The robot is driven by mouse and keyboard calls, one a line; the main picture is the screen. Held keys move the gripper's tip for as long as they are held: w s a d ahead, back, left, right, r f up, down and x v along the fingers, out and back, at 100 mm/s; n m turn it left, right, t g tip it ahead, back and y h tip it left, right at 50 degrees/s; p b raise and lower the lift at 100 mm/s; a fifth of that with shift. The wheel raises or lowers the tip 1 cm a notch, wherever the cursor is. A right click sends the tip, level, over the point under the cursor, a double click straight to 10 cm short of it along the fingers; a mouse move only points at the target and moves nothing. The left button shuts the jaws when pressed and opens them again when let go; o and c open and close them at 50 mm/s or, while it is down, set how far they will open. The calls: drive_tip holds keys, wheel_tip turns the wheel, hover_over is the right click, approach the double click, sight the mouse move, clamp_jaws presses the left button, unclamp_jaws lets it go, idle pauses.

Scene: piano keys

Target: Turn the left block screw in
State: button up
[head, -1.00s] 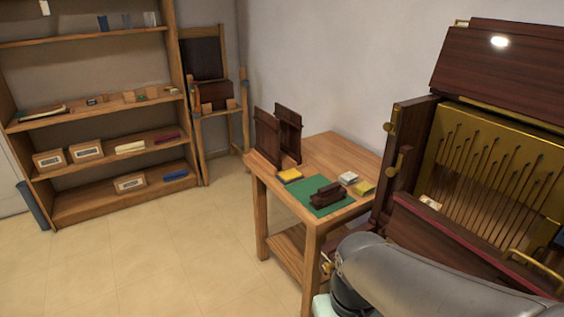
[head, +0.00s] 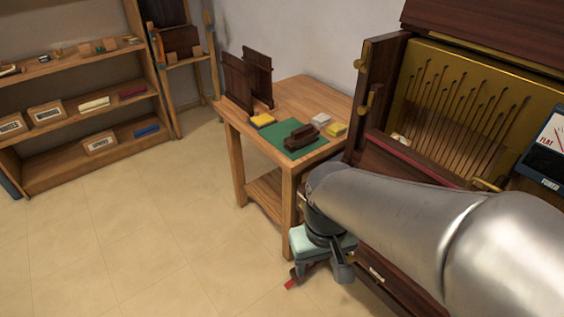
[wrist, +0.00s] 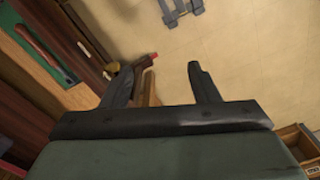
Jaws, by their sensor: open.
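My gripper (head: 325,272) is open and empty, low in front of the piano's left end. In the wrist view its two dark fingers (wrist: 160,72) are spread apart. A small brass part (wrist: 111,68) shows just left of the left finger, close to the piano's dark wood; it may be the left block screw, but I cannot tell. Between the fingers is a brown wooden piece with a red tip (wrist: 149,60). A red tip (head: 291,284) also shows below my gripper in the head view. In the head view my arm hides much of the piano's front left.
The open piano shows its brass plate (head: 480,95) and a tuner (head: 548,150). Left of it stands a wooden table (head: 295,92) with a green mat (head: 275,138), dark wood pieces and small boxes. Shelves (head: 60,180) stand at the back left. The floor (head: 150,240) is clear.

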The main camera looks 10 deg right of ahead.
drive_tip(key=w+d+f+n+g+h+b, duration=0.1)
drive_tip(key=w+f+n+h+b, duration=0.5)
drive_tip(key=f, duration=0.6)
drive_tip(key=w+f+n+g+h+b, duration=0.1)
drive_tip(key=w+f+n+h+b, duration=0.2)
drive_tip(key=w+f+n+b, duration=0.6)
drive_tip(key=w+a+f+n+t+h+b, duration=0.5)
drive_tip(key=w+a+n+t+h, duration=0.25)
drive_tip(key=w+a+t, duration=0.3)
drive_tip(key=f+b+x, duration=0.1)
drive_tip(key=b+x, duration=0.2)
drive_tip(key=x, duration=1.4)
drive_tip(key=shift+g, duration=0.45)
drive_tip(key=shift+w+d, duration=0.15)
drive_tip(key=c, duration=1)
